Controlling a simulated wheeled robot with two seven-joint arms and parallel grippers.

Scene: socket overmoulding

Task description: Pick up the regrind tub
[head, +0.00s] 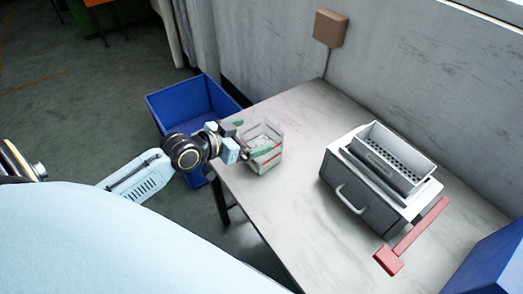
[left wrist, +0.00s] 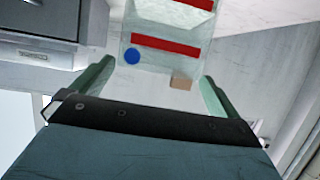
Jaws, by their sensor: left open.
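The regrind tub (head: 265,163) is a clear, square-sided tub with red bands and pale contents. It stands upright near the left end of the grey table. My left gripper (head: 248,148) is open at the tub's left side, with a greenish finger showing against the tub. In the left wrist view the tub (left wrist: 165,57) shows its red band, a blue dot and a small tan patch. It lies just ahead of and between the spread green fingertips (left wrist: 158,72). I cannot tell whether either finger touches it. My right gripper is not in view.
A grey machine (head: 347,210) with a drawer handle and perforated top tray stands right of the tub on the table (head: 290,112). A red T-shaped piece (head: 415,233) lies beside it. A blue bin (head: 168,108) stands beyond the table's left edge. Bare tabletop separates tub and machine.

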